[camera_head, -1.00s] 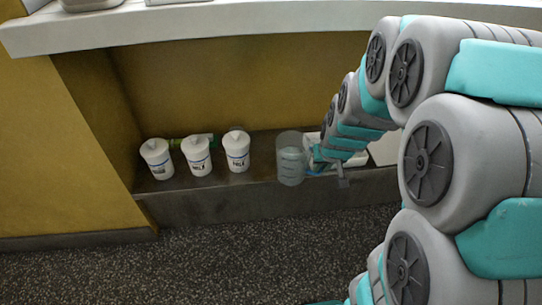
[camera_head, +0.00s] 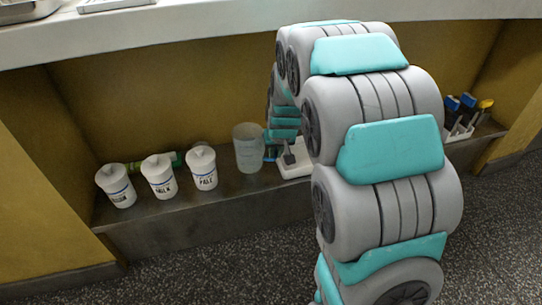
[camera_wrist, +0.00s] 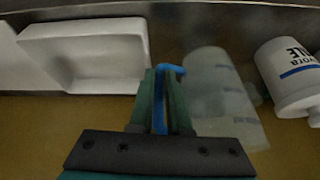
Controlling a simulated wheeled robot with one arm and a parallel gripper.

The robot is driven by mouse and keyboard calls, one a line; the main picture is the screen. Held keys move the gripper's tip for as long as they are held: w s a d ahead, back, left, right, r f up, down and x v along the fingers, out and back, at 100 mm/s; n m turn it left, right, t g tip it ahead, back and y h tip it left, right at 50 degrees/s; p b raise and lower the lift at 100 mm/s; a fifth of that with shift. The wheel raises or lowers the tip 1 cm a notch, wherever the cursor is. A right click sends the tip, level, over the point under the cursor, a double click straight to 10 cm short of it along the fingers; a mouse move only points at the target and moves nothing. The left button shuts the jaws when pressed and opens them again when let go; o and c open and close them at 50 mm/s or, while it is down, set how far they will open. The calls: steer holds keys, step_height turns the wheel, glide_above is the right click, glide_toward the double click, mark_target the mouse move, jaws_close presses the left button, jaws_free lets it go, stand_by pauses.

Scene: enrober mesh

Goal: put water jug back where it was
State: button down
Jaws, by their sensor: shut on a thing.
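The water jug is a clear, greyish see-through jug (camera_head: 248,152) at the shelf, right of the white tubs. It also shows in the wrist view (camera_wrist: 218,90), just right of my fingers. My gripper (camera_wrist: 162,95) is shut on a thin blue part beside the jug, which looks like its handle. In the head view, my arm hides most of my gripper. The jug looks upright over the shelf top; I cannot tell whether its base touches.
A white tray (camera_wrist: 88,58) is on the jug's other side. A caddy with blue and yellow-topped items (camera_head: 460,130) stands far right. A counter (camera_head: 200,24) overhangs the shelf.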

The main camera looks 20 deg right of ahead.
steer(key=shift+w+a+f+b, duration=0.15)
steer(key=shift+w+f, duration=0.6)
steer(key=shift+f, duration=0.15)
steer(key=shift+w+a+f+b, duration=0.1)
steer(key=shift+w+f+b, duration=0.05)
steer(key=shift+w+f, duration=0.7)
steer(key=shift+s+f, duration=0.1)
steer(key=shift+f, duration=0.1)
steer(key=c, duration=1.2)
jaws_free()
steer(key=shift+o, duration=0.2)
steer(key=shift+r, duration=0.1)
